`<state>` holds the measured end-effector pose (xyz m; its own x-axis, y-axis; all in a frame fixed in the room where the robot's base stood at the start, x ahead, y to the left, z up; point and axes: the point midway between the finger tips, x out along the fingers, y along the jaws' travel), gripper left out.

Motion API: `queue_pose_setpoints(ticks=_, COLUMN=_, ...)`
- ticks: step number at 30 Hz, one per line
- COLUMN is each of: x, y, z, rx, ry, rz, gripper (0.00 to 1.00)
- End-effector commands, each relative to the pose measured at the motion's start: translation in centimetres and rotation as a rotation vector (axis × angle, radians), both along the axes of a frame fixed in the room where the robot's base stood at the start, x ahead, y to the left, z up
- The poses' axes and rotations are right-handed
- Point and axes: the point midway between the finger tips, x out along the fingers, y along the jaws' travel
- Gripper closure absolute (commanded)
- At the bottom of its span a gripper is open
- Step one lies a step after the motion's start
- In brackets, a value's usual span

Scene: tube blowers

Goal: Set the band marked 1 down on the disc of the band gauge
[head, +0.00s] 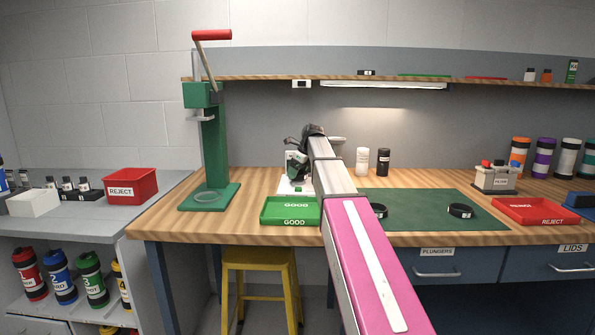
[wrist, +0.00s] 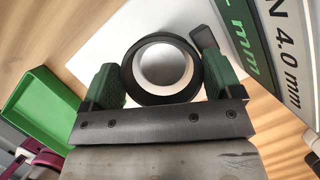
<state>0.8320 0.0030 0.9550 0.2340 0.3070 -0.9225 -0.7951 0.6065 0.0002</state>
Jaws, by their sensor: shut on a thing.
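A black band (wrist: 133,72) sits between the green-padded fingers of my gripper (wrist: 165,80) in the wrist view; the jaws are shut on it. No number on it is readable. A pale grey round piece, seemingly the disc (wrist: 163,66) of the band gauge, shows through the band's opening. I cannot tell whether the band rests on it or is held above it. The gauge's white base (wrist: 95,55) lies beneath, with a panel (wrist: 285,50) lettered in mm at the right. In the head view my gripper (head: 297,163) is over the gauge at the back, partly hidden by my arm.
The green GOOD tray (head: 290,222) stands just in front of the gauge. A green press (head: 213,150) stands at the left. Two black bands (head: 461,210) (head: 380,211) lie on the green mat (head: 420,225). A red tray (head: 535,222) is at the right.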

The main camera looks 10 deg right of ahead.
Motion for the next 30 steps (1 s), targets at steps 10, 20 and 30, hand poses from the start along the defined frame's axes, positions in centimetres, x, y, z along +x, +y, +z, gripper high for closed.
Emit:
queue_pose_setpoints(ticks=10, x=0.0, y=0.0, z=-0.6, rx=0.0, ry=0.0, rz=0.0, gripper=0.0)
queue_pose_setpoints(ticks=20, x=0.0, y=-0.1, z=-0.4, rx=-0.001, ry=0.0, rz=-0.001, gripper=0.0)
queue_pose_setpoints(ticks=30, x=-1.2, y=-1.6, z=4.3, rx=0.0, ry=-0.001, rz=0.0, gripper=0.0)
